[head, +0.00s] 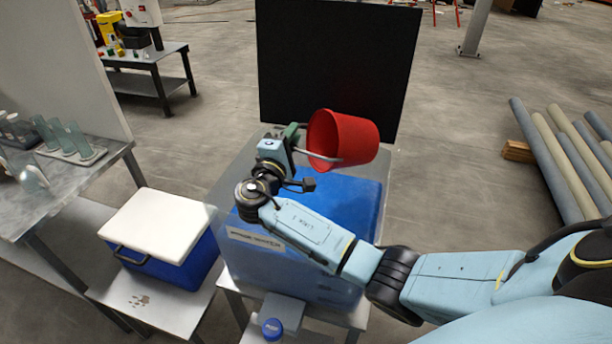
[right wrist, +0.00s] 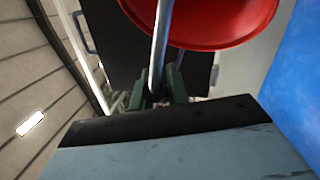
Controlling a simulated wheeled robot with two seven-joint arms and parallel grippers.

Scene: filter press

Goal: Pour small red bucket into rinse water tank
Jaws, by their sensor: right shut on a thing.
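The small red bucket (head: 349,136) is tilted on its side above the tank, its mouth facing left. Its underside and contents are hidden. In the right wrist view the red bucket (right wrist: 200,22) fills the top, with its grey handle running down between the fingers. My right gripper (head: 293,135) is shut on that handle; its green fingers also show in the right wrist view (right wrist: 160,86). The rinse water tank (head: 300,272) is a clear-walled box with blue inside and a label on its front, below the bucket and my right forearm. My left gripper is out of view.
A black panel (head: 335,60) stands behind the tank. A blue cooler with a white lid (head: 160,222) sits left of it. A metal table (head: 60,190) with glassware is at far left. A blue-capped container (head: 272,328) is in front. Pipes (head: 560,160) lie at right.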

